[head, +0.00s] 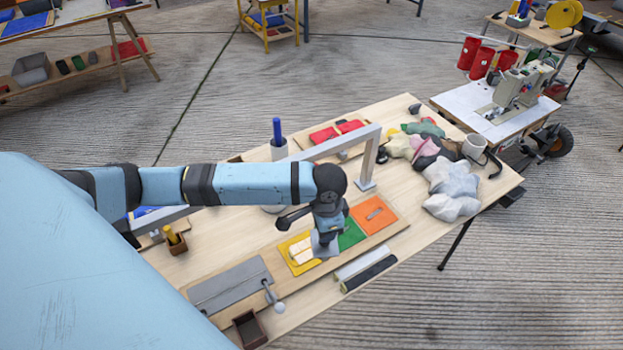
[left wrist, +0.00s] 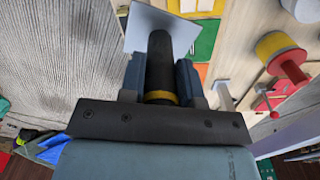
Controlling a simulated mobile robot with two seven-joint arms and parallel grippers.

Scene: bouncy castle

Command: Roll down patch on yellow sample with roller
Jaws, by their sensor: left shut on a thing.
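The yellow sample (head: 288,262) lies on a wooden board, left of a green sample (head: 352,234) and an orange sample (head: 374,214). A pale patch (head: 300,251) shows on the yellow sample; its right part is partly hidden. My left gripper (head: 329,220) is above the yellow and green samples. In the left wrist view, the left gripper (left wrist: 161,75) is shut on a black-handled tool (left wrist: 160,50) with a pale, flat end. Whether the tool touches the patch, I cannot tell. A grey roller-like tool (head: 272,296) rests by the grey plate. My right gripper is out of view.
A grey plate (head: 230,285) and a small dark box (head: 249,329) are at the front left. A metal frame (head: 368,160) stands behind the samples. Bars (head: 368,272) lie at the front edge.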

